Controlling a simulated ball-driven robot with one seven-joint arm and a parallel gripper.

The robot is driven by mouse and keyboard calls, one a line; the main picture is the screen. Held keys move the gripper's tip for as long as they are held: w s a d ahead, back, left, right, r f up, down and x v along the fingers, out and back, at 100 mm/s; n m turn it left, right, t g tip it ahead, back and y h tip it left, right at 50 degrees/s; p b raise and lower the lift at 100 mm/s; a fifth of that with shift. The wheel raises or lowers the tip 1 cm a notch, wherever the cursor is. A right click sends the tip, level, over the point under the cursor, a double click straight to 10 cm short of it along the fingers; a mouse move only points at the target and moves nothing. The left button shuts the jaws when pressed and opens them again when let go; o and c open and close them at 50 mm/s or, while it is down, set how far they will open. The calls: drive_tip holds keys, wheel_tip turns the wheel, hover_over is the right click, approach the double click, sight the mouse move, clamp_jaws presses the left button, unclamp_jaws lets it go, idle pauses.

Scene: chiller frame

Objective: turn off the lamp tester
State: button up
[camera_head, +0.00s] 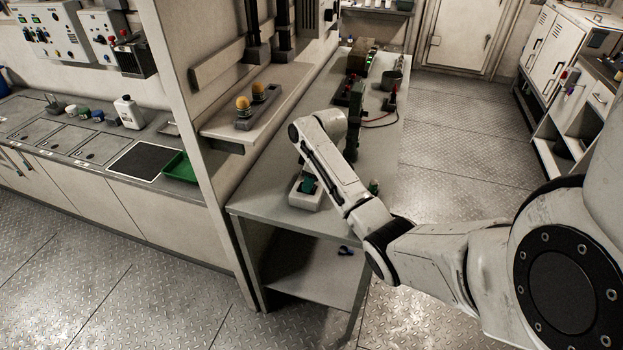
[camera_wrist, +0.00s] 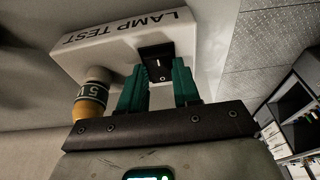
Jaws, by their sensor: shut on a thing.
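The lamp tester (camera_wrist: 110,36) is a white box marked LAMP TEST, seen upside down in the wrist view. In the head view the tester (camera_head: 303,199) sits on the near part of the grey bench. A black rocker switch (camera_wrist: 156,64) is on its face. In the head view my arm hides most of the gripper and switch.
A wall shelf (camera_head: 222,127) left of the bench holds a tray with two amber-topped lamps (camera_head: 243,103). A small green item (camera_head: 374,186) stands on the bench right of my arm.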

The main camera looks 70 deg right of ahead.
sight(314, 188)
drive_tip(key=shift+w+g, duration=0.15)
drive_tip(key=shift+g, duration=0.45)
drive_tip(key=o, duration=1.1)
drive_tip(key=shift+c, duration=0.2)
drive_tip(key=shift+r, duration=0.1)
wheel_tip(314, 188, up, 11)
drive_tip(key=s, duration=0.1)
drive_tip(key=shift+s+f, duration=0.2)
